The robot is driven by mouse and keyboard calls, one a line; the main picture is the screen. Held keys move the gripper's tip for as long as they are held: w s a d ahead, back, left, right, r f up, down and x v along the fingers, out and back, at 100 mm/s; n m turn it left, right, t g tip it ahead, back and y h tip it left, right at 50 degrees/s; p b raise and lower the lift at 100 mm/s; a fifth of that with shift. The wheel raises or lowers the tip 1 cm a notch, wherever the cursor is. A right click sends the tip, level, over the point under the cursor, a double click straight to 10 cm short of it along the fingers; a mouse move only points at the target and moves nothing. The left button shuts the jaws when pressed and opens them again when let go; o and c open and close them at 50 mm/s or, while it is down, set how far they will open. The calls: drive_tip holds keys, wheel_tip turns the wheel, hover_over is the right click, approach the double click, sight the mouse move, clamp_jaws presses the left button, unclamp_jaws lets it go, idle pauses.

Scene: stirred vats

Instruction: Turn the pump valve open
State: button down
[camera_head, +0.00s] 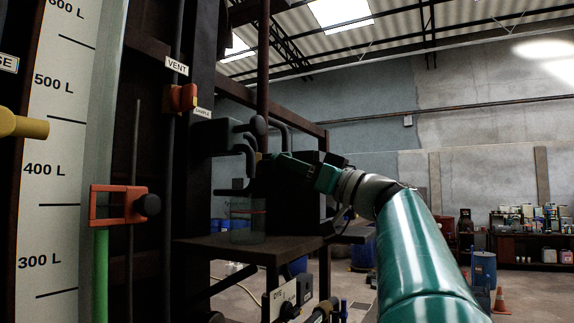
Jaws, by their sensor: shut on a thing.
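My gripper (270,159) is in the middle of the head view, at the end of my green arm. It points left at the dark pipework of the sample outlet (235,137). It is shut on a small part there, largely hidden by the fingers. I cannot tell whether that part is the pump valve, or how far it is turned. No label reading "pump" shows. A clear beaker (247,226) stands on the shelf below the outlet.
A tank level scale (55,170) fills the left, with a red clamp (117,205) beside it. A red-orange vent handle (182,98) is above left. The dark shelf (225,250) lies below my gripper. A "DYE" label (283,297) is lower down. Blue drums stand behind.

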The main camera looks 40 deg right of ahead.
drive_tip(key=shift+w+n, duration=0.1)
drive_tip(key=shift+n, duration=0.4)
drive_tip(key=c, duration=1.4)
unclamp_jaws()
drive_tip(key=shift+c, duration=0.2)
drive_tip(key=shift+a, duration=0.15)
drive_tip(key=shift+w, duration=0.1)
drive_tip(key=v, duration=1.4)
drive_tip(key=shift+d+y, duration=0.2)
drive_tip(key=shift+y, duration=0.1)
